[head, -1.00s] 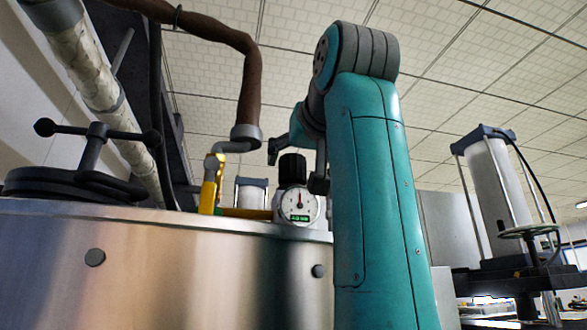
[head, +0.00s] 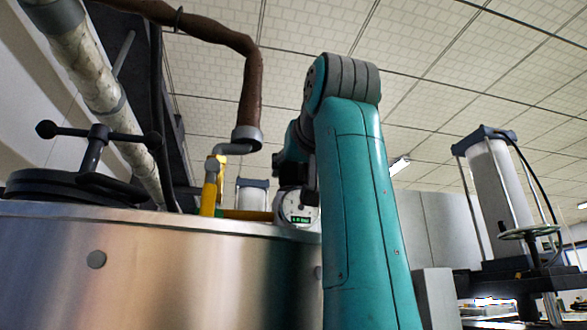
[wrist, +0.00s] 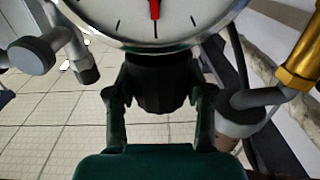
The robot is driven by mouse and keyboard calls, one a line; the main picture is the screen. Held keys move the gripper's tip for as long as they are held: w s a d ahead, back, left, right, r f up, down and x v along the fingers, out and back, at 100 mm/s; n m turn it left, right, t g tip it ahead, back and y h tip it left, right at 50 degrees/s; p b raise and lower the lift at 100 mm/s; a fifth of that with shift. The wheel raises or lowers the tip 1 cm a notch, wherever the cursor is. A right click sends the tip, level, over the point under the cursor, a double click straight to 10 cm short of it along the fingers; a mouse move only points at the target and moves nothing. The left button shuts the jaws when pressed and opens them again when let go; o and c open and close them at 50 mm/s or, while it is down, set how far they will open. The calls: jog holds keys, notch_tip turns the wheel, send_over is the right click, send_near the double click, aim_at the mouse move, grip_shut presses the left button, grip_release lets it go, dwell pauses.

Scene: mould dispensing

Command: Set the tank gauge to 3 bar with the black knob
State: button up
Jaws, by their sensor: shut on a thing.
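The white round tank gauge (head: 297,208) stands at the tank's top edge in the head view, with a green digital readout too small to read. Its upper face is hidden behind my gripper (head: 294,172). In the wrist view the gauge (wrist: 150,32) shows upside down at the top, with a red needle and black tick marks. The black knob (wrist: 160,85) sits between the two fingers of my gripper (wrist: 160,103). The fingers are shut on the knob from both sides. In the head view the knob is hidden behind the gripper.
The steel tank (head: 180,265) fills the lower left, with a black hatch handle (head: 95,140) on top. Another machine (head: 495,190) stands at the right.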

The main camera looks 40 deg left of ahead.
jog(key=shift+g, duration=0.3)
jog(key=shift+w+n+g+y, duration=0.1)
jog(key=shift+n+g+y, duration=0.5)
jog(key=shift+n, duration=0.1)
jog(key=shift+n+g+y, duration=1.1)
jog(key=shift+n+g, duration=0.6)
jog(key=shift+g, duration=0.8)
jog(key=o, duration=1.2)
